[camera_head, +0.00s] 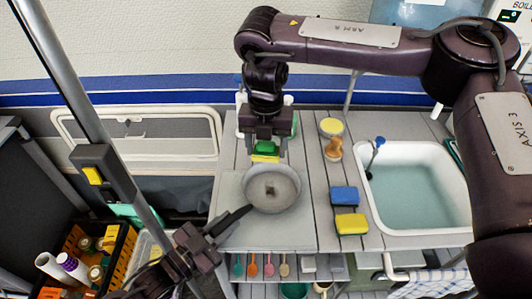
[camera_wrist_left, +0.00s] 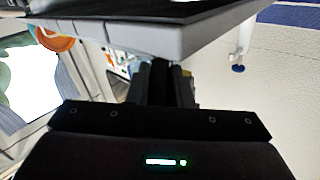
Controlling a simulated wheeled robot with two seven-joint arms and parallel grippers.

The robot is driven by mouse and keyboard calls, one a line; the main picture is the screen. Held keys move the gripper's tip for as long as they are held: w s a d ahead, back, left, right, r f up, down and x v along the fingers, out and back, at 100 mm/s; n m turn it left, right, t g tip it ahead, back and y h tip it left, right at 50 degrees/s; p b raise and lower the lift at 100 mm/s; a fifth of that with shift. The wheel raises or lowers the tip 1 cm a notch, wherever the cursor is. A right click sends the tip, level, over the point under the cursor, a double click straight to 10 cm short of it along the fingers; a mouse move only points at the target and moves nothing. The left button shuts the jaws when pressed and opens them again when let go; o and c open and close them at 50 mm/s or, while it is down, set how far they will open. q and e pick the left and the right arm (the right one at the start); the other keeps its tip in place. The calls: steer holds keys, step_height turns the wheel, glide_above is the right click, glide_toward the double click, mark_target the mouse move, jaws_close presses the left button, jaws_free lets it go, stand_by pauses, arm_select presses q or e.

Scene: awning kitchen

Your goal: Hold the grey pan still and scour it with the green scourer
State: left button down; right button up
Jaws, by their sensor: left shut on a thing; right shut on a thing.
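The grey pan (camera_head: 290,203) sits on the pale left part of the counter, with a dark patch on its inside bottom. Its black handle (camera_head: 236,217) points to the lower left. My left gripper (camera_head: 216,232) is shut on the handle's end. My right gripper (camera_head: 265,136) is above the pan's far rim, shut on the green scourer (camera_head: 265,147). A yellow strip shows right under the green; I cannot tell if it is part of the scourer. In the left wrist view my left gripper's dark fingers (camera_wrist_left: 161,85) show; what they grip is unclear.
A blue sponge (camera_head: 344,195) and a yellow sponge (camera_head: 351,223) lie right of the pan. The water-filled sink (camera_head: 372,208) is at the right.

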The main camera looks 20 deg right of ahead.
steer(key=shift+r, duration=0.7)
arm_select(q)
steer(key=c, duration=1.2)
jaws_free()
steer(key=v, duration=1.2)
